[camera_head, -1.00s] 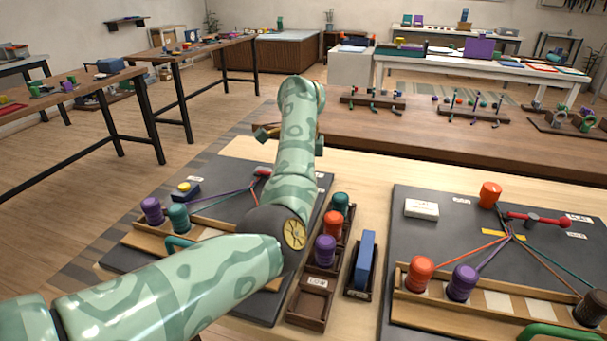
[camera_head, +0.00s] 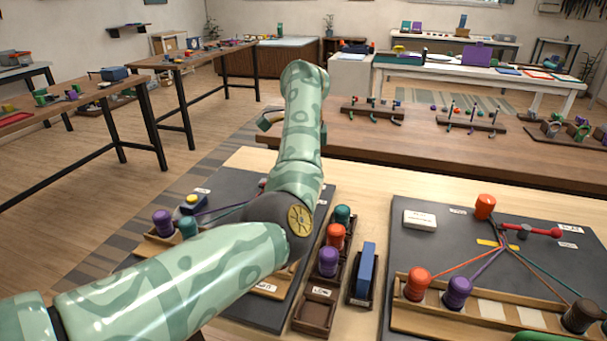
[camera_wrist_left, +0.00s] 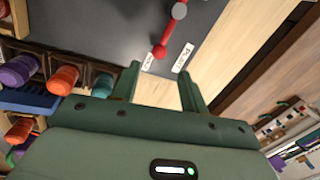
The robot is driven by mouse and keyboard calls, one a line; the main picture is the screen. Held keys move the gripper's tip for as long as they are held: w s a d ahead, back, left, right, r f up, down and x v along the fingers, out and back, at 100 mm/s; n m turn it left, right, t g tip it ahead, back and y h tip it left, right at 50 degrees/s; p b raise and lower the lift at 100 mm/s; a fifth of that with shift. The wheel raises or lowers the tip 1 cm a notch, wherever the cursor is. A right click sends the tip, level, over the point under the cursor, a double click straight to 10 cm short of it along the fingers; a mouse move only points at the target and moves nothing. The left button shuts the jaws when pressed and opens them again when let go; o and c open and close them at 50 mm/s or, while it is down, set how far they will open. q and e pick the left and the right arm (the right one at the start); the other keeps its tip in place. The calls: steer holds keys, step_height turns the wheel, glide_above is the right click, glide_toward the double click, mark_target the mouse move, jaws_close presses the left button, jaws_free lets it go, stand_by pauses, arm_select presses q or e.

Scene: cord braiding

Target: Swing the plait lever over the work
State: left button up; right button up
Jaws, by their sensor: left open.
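The left board (camera_head: 262,308) is dark grey and my left arm hides much of it. In the left wrist view a red plait lever (camera_wrist_left: 169,38) with a round red knob (camera_wrist_left: 160,52) and a grey pivot lies on the board (camera_wrist_left: 100,25). Two white labels flank the knob. My left gripper (camera_wrist_left: 160,87) is open and empty, its fingertips short of the knob, over pale table wood in that view. In the head view the arm hides most of this gripper. On the right board (camera_head: 400,240) another red lever (camera_head: 540,231) lies at the far right.
Between the boards stand a tray with teal, orange (camera_head: 335,236) and purple (camera_head: 328,261) spools and a blue block (camera_head: 366,270) in a holder. A white box (camera_head: 420,220) lies on the right board. A brown bench (camera_head: 440,150) with small racks stands behind.

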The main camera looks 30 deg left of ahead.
arm_select(q)
step_height(320, 180, up, 9)
steer(key=s+p, duration=0.1)
steer(key=p, duration=0.2)
steer(key=shift+s+d, duration=0.3)
steer(key=shift+d, duration=0.1)
arm_select(e)
steer(key=r, duration=0.1)
steer(key=w+r, duration=0.1)
steer(key=r, duration=0.1)
steer(key=shift+w+a+r, duration=0.1)
steer(key=shift+w+a, duration=0.1)
steer(key=shift+a, duration=0.05)
